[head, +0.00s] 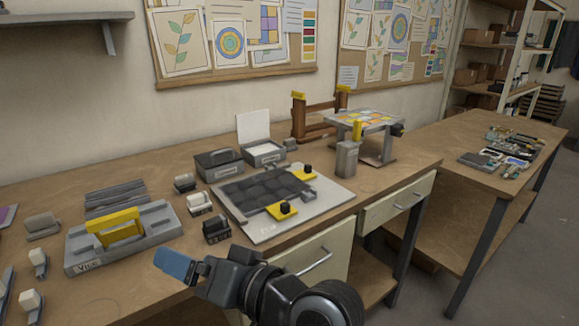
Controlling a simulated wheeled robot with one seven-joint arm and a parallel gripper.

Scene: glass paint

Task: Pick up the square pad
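I cannot tell for sure which thing is the square pad. Three small blocks stand in a row left of the board: a grey one (184,182), a white-topped one (200,203) and a dark one (216,230). My gripper (178,266) reaches in from the bottom, over the bench's front edge, in front of and left of the dark block. A flat blue piece shows at its end; I cannot tell whether this is a finger or something held. The fingers' opening is not clear from this side.
A light board (325,205) with dark panels and yellow clamps lies right of the blocks. A grey holder (85,262) with a yellow handle (115,228) stands left. Grey boxes (219,165) and a raised stand with coloured tiles (365,118) are behind. Bare bench wood shows between them.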

